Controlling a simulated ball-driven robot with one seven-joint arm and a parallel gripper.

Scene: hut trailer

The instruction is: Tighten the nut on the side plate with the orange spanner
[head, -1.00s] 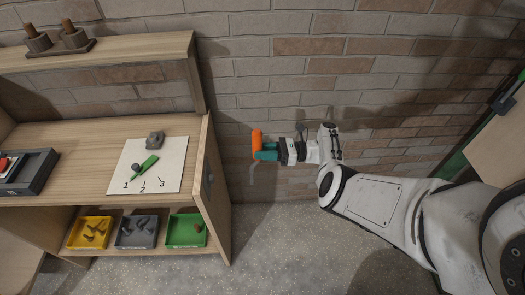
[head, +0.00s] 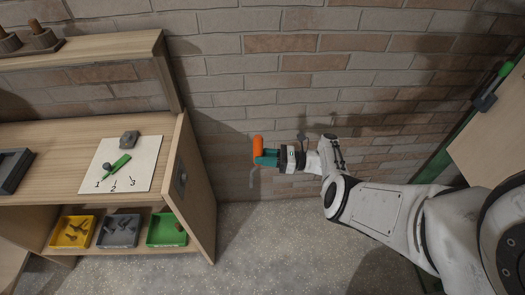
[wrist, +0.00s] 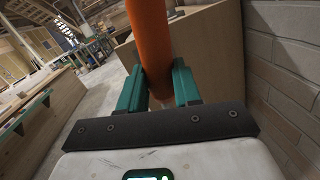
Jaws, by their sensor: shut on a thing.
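My gripper (head: 262,158) has teal fingers and is shut on the orange spanner (head: 257,145). The spanner's orange handle stands above the fingers, and a thin grey part shows below them. In the wrist view the orange handle (wrist: 149,35) sits between the two teal fingers (wrist: 158,88). The side plate (head: 181,180) is a small grey plate on the outer face of the bench's right end panel. The nut on it is too small to make out clearly. My gripper is right of the plate, apart from it, in front of the brick wall.
The wooden bench (head: 60,152) holds a white sheet (head: 142,175) with a green tool and grey pieces. Yellow (head: 73,231), grey (head: 118,231) and green (head: 166,230) trays sit on its lower shelf. The floor (head: 270,245) right of the bench is clear. A brick wall stands behind.

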